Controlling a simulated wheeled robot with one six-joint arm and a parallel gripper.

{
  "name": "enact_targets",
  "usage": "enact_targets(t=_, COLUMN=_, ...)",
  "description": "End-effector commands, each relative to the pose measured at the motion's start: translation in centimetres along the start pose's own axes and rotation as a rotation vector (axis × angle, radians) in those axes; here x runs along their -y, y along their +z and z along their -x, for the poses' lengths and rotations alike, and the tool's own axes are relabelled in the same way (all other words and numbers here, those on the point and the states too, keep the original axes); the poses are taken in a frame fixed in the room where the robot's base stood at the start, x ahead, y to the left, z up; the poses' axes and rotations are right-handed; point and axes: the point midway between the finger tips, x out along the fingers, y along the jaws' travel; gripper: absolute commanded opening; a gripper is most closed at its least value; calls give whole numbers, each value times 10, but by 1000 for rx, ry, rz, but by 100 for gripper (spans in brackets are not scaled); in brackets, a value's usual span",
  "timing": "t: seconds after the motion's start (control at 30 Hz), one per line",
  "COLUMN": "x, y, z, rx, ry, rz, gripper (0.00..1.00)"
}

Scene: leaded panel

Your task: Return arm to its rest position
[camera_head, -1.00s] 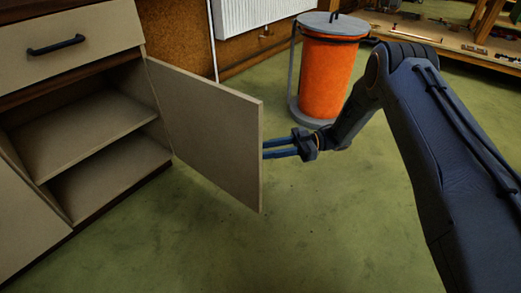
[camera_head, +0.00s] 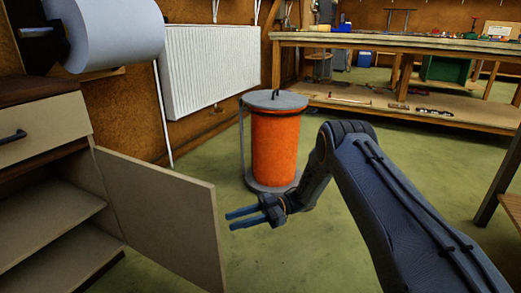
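My gripper (camera_head: 243,219) is at the end of my dark arm, in the middle of the head view. Its two blue fingers point left and are apart, with nothing between them. The fingertips are just right of the open cabinet door (camera_head: 165,215) in the picture; I see floor between them and the door's edge. The arm reaches in from the lower right and is bent at the elbow.
The cabinet (camera_head: 55,125) stands at the left with its door swung open. An orange bin with a grey lid (camera_head: 275,147) stands behind my gripper. A radiator (camera_head: 210,65) is on the wall. A workbench (camera_head: 420,42) stands at the back. Green floor (camera_head: 300,255) is clear below the gripper.

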Motion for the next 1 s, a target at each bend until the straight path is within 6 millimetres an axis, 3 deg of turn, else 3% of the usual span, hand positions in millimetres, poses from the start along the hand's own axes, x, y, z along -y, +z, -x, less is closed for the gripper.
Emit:
enact_targets(t=0.3, x=-110, y=-99, z=-44, rx=217, ry=399, rz=138, gripper=29)
enact_targets(t=0.4, x=-135, y=-132, z=-48, rx=291, ry=540, rz=150, gripper=29)
enact_targets(t=0.53, x=-153, y=-172, z=-47, rx=386, ry=715, rz=139, gripper=29)
enact_targets(t=0.67, x=-153, y=-208, z=-42, rx=480, ry=875, rz=95, gripper=29)
enact_targets(t=0.77, x=-141, y=-231, z=-35, rx=551, ry=986, rz=38, gripper=29)
enact_targets(t=0.87, x=-118, y=-249, z=-28, rx=621, ry=1083, rz=-38, gripper=29)
enact_targets(t=1.0, x=-68, y=-266, z=-20, rx=719, ry=1188, rz=-174, gripper=29)
